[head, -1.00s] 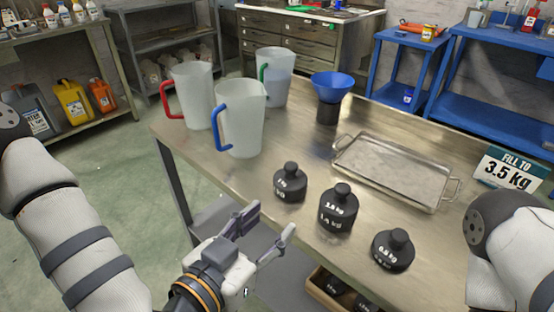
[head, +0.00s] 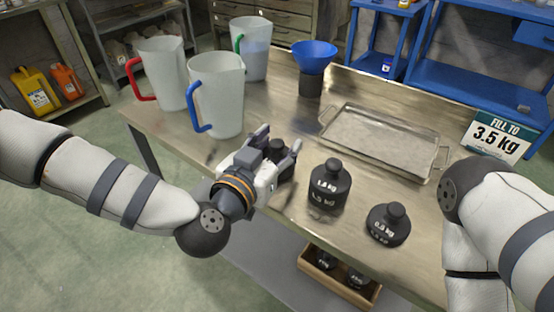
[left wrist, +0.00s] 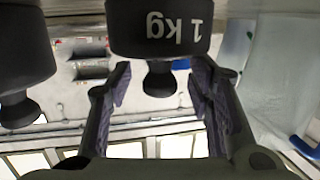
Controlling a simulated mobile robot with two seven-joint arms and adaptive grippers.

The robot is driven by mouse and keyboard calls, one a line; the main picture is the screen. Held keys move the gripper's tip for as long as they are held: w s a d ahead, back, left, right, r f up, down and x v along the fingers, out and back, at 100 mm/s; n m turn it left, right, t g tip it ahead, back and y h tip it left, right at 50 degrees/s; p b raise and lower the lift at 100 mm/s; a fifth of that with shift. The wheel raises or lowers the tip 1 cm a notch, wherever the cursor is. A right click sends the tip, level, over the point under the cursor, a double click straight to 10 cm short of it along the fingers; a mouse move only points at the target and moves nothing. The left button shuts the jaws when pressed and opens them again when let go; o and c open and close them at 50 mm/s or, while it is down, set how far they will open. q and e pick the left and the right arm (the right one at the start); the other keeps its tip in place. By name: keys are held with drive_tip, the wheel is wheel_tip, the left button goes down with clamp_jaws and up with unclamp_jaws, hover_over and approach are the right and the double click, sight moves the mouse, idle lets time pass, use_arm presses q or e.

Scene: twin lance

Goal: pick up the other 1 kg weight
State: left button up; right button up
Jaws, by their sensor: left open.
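The black 1 kg weight (head: 287,171) stands upright near the front edge of the table, partly hidden behind my left gripper (head: 280,140). In the left wrist view the weight (left wrist: 158,28) shows its "1 kg" label upside down, with its knob between the spread fingers of the left gripper (left wrist: 160,75). The gripper is open, and a gap shows on both sides of the knob. My right gripper is out of view.
Jugs with red (head: 162,75), blue (head: 217,95) and green (head: 250,48) handles stand behind the left gripper. A blue funnel (head: 314,55), a metal tray (head: 380,142) and a "3.5 kg" sign (head: 497,137) are farther back. A wooden box (head: 335,287) with weights sits below the tabletop.

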use_arm(q)
clamp_jaws()
drive_tip(key=shift+r, duration=0.2)
